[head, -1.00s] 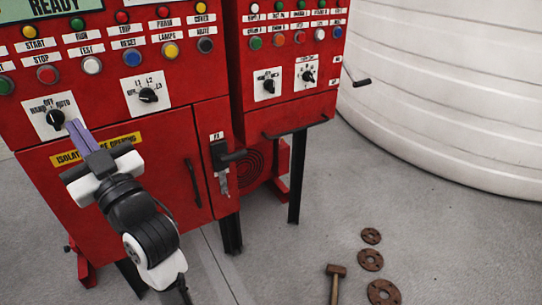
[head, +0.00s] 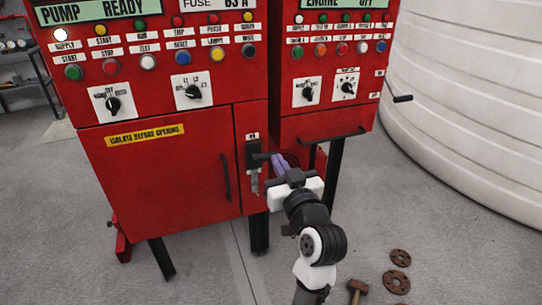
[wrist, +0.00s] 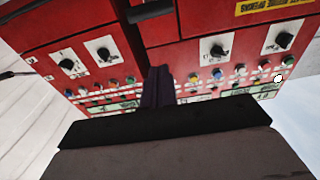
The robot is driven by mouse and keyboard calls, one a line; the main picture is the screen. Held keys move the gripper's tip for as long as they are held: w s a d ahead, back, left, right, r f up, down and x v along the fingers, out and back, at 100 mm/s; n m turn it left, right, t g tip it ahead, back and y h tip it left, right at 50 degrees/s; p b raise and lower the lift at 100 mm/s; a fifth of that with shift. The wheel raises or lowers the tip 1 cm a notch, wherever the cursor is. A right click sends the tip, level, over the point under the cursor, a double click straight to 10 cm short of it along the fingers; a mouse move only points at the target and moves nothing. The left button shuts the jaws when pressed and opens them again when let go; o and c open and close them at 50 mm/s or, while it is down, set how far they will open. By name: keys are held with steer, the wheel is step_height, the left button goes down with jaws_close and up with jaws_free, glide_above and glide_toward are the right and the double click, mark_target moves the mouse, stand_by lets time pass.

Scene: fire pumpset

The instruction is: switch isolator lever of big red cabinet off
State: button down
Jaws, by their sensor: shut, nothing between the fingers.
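The big red cabinet (head: 165,185) stands at the left, with a yellow "isolate before opening" label on its door. Its isolator is a narrow dark plate at the right edge, with a black lever (head: 262,157) sticking out to the right and a grey metal piece below. My gripper (head: 283,160) is shut and empty, its purple fingers just right of the lever's end; whether they touch it I cannot tell. In the wrist view, upside down, the shut fingers (wrist: 158,85) point at the red panels. A black bar, likely the lever (wrist: 149,10), shows at the top edge.
A smaller red engine cabinet (head: 325,115) on black legs stands to the right, with a black rail along its lower edge. A white ribbed tank (head: 460,110) is at far right. Rusty flanges (head: 396,282) and a hammer (head: 356,287) lie on the grey floor.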

steer(key=r+p, duration=0.1)
steer(key=p, duration=0.2)
glide_above(267, 158)
steer(key=f, duration=0.2)
steer(key=s+f, duration=0.1)
steer(key=f, duration=0.1)
steer(key=shift+b, duration=0.35)
steer(key=shift+s+f+b, duration=0.1)
steer(key=shift+f+b, duration=0.25)
steer(key=shift+b, duration=0.45)
steer(key=shift+s+t+b, duration=0.1)
steer(key=shift+t+b, duration=0.2)
steer(key=shift+b, duration=0.05)
